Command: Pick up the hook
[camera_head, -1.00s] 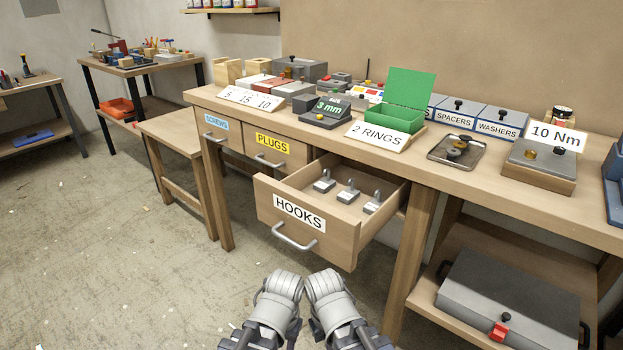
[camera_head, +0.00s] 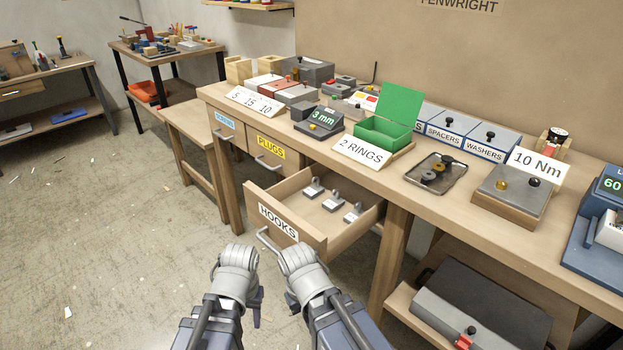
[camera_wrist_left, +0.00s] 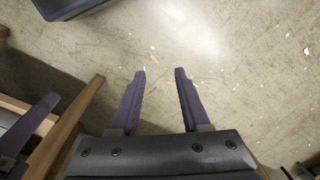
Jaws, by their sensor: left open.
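Three hooks stand in a row inside the open drawer labelled HOOKS (camera_head: 278,222): a far-left hook (camera_head: 313,188), a middle hook (camera_head: 333,201) and a near-right hook (camera_head: 353,212). Each has a grey block-like base with an upright metal part. My left gripper (camera_head: 257,312) is in front of the drawer and below its front, apart from the hooks. In the left wrist view its two purple fingers (camera_wrist_left: 160,73) are spread and empty above the floor. My right gripper (camera_head: 292,302) is beside it, mostly hidden by its wrist; its jaw opening is unclear.
The drawer handle (camera_head: 272,243) sticks out close to my wrists. The bench top (camera_head: 397,182) above holds a green open box (camera_head: 384,128), a 2 RINGS sign (camera_head: 361,151) and a metal tray (camera_head: 436,177). A grey case (camera_head: 480,310) lies on the lower shelf.

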